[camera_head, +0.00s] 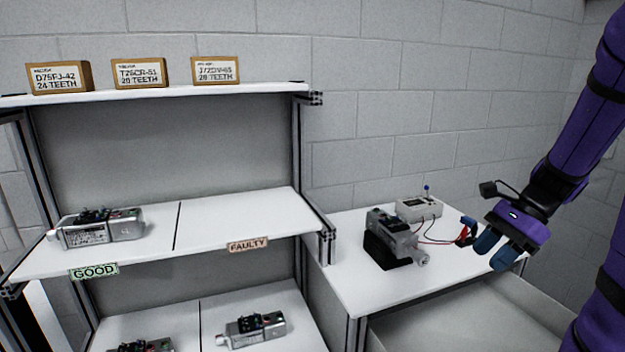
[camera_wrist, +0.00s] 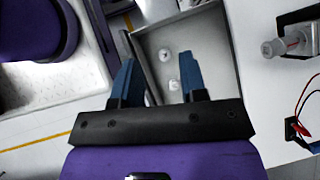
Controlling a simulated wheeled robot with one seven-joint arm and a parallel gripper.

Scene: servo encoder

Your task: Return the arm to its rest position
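My gripper (camera_head: 494,252) is at the end of my purple arm on the right of the head view. It hangs near the right end of the white bench and looks empty. In the wrist view its two blue fingers (camera_wrist: 158,76) are spread apart with nothing between them. Behind them, lower down, is a grey open bin (camera_wrist: 215,50) with two small pale round things in it. No rest position is marked in either view.
A servo (camera_head: 391,229) sits in a black holder on the bench (camera_head: 350,225), beside a tester box (camera_head: 419,208) with wires. The rack's GOOD side (camera_head: 150,240) holds one servo; its FAULTY side (camera_head: 245,215) is bare. More servos lie below. Several labelled boxes (camera_head: 140,73) stand on top.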

